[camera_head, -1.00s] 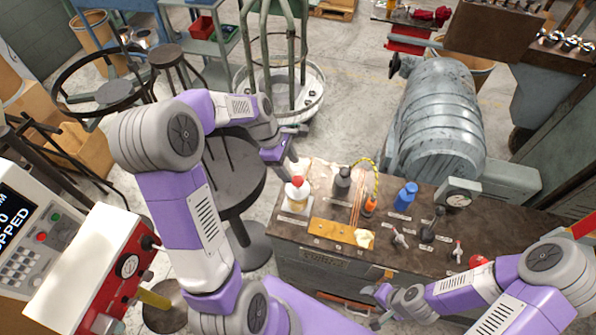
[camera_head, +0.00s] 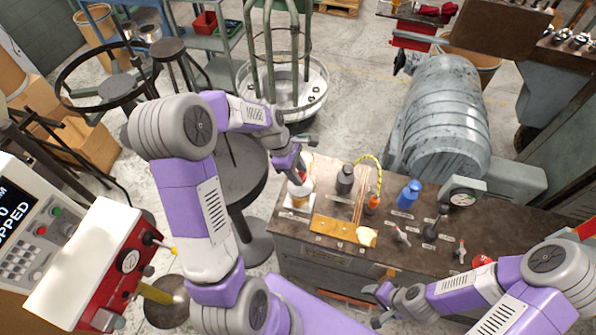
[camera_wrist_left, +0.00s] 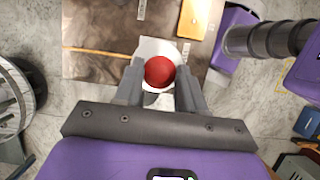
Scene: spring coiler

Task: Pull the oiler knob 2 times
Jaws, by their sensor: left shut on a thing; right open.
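The oiler (camera_head: 299,196) is a small pot with an amber body on a white base plate at the left end of the bench top. Its round red knob (camera_wrist_left: 159,72) shows clearly in the left wrist view, with a white rim below it. My left gripper (camera_head: 300,174) is over the oiler, its two fingers on either side of the knob and shut on it. In the head view the fingers hide most of the knob. My right gripper (camera_head: 379,305) is open and empty, low in front of the bench, far from the oiler.
A red and white control box (camera_head: 98,262) stands at the left.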

